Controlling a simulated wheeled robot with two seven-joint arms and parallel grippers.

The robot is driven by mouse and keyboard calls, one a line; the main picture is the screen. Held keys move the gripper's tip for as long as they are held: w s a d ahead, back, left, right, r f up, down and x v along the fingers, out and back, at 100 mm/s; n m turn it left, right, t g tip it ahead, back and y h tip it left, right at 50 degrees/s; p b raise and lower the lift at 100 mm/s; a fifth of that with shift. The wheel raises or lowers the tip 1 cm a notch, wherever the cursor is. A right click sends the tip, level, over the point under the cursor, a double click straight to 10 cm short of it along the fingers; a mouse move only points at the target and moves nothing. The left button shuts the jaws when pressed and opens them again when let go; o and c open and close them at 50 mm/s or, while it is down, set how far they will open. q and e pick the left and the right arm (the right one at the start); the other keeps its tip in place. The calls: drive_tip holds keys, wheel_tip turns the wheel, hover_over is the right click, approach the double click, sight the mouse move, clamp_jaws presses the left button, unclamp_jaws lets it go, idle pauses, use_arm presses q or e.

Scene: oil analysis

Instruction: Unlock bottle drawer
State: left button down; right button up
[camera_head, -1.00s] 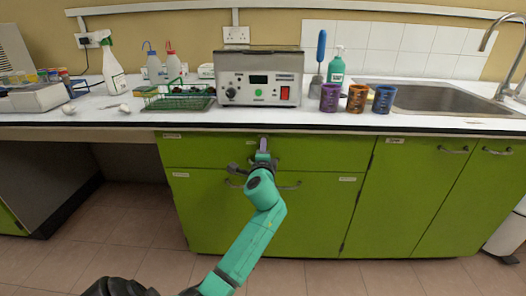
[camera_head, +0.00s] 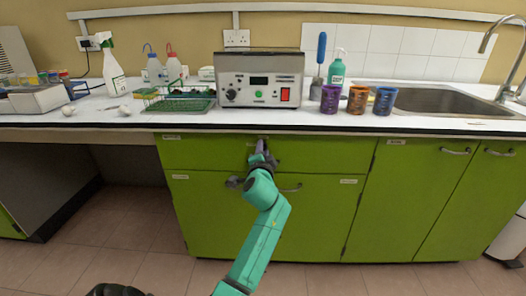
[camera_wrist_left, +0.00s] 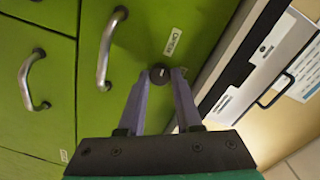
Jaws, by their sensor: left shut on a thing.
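The green upper drawer (camera_head: 205,150) is closed, under the worktop edge. In the left wrist view its front (camera_wrist_left: 145,25) has a silver bar handle (camera_wrist_left: 108,48), a white label (camera_wrist_left: 173,41) and a round dark lock knob (camera_wrist_left: 160,73). My left gripper (camera_head: 261,147) is at the drawer front in the head view. In the left wrist view its purple-grey fingers (camera_wrist_left: 162,80) are closed on the lock knob, one on each side. The fingers partly hide the knob. My right gripper is not in view.
On the worktop are a grey bath (camera_head: 260,78), a green rack (camera_head: 180,104), several cups (camera_head: 357,99) and a sink (camera_head: 440,97). The floor in front is clear.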

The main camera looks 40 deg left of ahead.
use_arm(q)
drive_tip(key=c, duration=0.6)
unclamp_jaws()
drive_tip(key=f+v, duration=0.1)
drive_tip(key=v, duration=1.3)
drive_tip(key=shift+s+d+r+p, duration=0.2)
drive_tip(key=shift+r+p, duration=0.1)
drive_tip(key=shift+r, duration=0.1)
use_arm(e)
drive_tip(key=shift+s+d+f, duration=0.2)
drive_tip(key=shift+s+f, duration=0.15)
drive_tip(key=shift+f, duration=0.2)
